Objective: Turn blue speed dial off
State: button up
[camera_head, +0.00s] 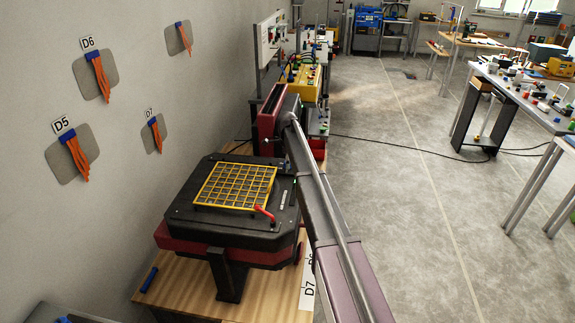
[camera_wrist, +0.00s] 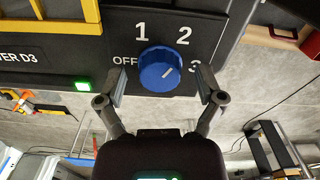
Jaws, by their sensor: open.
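The blue speed dial (camera_wrist: 160,69) is in the upper middle of the wrist view, on a dark panel (camera_wrist: 210,30). White marks OFF, 1, 2 and 3 surround it, with OFF at its left and 3 at its right. A short, slanted white line shows on the dial's right half; I cannot tell for sure which mark it points to. My gripper (camera_wrist: 162,84) is open, with one finger on each side of the dial. Clear gaps show between the fingers and the dial. I cannot make out the dial or my gripper in the head view.
A green lit lamp (camera_wrist: 82,86) sits on the panel left of my gripper. A yellow frame (camera_wrist: 50,26) is at upper left. In the head view, a black machine with a yellow grid (camera_head: 235,185) stands on a wooden bench (camera_head: 190,290) by the wall. Open floor (camera_head: 430,190) lies to the right.

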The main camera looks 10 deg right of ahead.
jog(key=c, duration=1.1)
jog(key=shift+c, duration=0.2)
jog(key=shift+n, duration=0.5)
jog(key=n, duration=0.5)
jog(key=shift+s, duration=0.1)
jog(key=n, duration=0.5)
jog(key=shift+n, duration=0.3)
jog(key=n, duration=0.6)
jog(key=shift+s+d, duration=0.1)
jog(key=n, duration=0.6)
jog(key=shift+d, duration=0.1)
jog(key=shift+n, duration=0.3)
